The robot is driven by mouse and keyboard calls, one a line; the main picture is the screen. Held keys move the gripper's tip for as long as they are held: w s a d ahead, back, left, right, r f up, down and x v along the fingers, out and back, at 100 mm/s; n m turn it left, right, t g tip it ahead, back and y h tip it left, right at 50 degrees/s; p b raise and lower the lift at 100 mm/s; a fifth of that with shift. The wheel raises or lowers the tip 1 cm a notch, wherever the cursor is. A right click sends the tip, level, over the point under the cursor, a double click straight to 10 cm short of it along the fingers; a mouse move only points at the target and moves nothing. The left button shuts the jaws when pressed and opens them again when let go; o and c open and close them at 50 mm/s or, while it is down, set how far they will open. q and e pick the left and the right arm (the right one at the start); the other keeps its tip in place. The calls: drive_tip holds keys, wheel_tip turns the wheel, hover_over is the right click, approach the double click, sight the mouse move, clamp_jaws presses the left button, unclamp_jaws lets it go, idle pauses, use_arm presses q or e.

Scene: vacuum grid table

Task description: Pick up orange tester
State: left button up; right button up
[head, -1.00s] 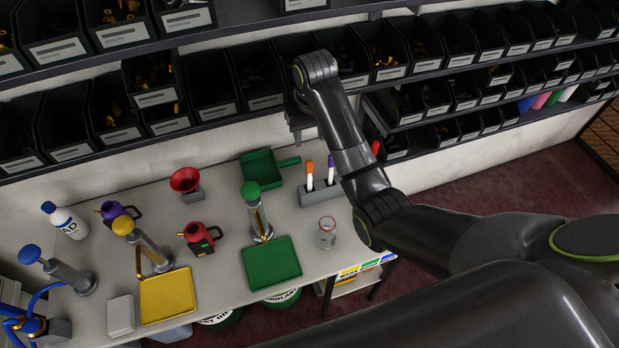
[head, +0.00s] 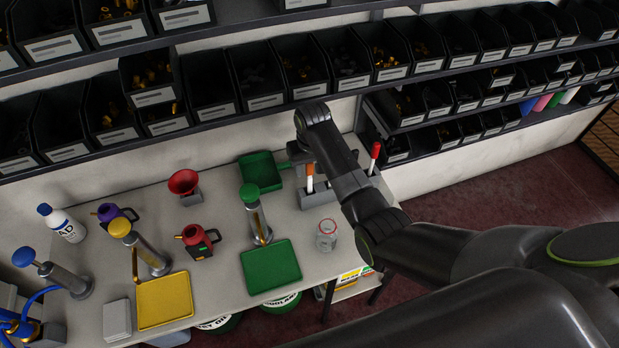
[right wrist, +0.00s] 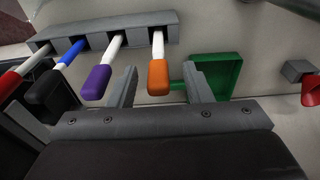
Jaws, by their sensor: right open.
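The orange tester (head: 309,171) stands in a grey holder (head: 318,198) on the table, with its white shaft down in a slot. In the right wrist view its orange cap (right wrist: 158,77) lies between the two fingers of my right gripper (right wrist: 160,86). The fingers are apart, with a gap showing on both sides of the cap. In the head view my right gripper (head: 304,158) is over the holder at the tester's top. A purple tester (right wrist: 97,82) is just outside one finger. My left gripper is not in view.
A red tester (head: 375,150) and a blue one (right wrist: 70,53) share the holder. A green dustpan-like tray (head: 262,172) is left of my gripper, and a glass jar (head: 326,236) stands in front. Shelves of black bins (head: 267,88) are behind.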

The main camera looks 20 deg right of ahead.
sight(310, 174)
drive_tip(key=shift+f+p, duration=0.3)
drive_tip(key=shift+f, duration=1.7)
drive_tip(key=shift+c, duration=0.3)
clamp_jaws()
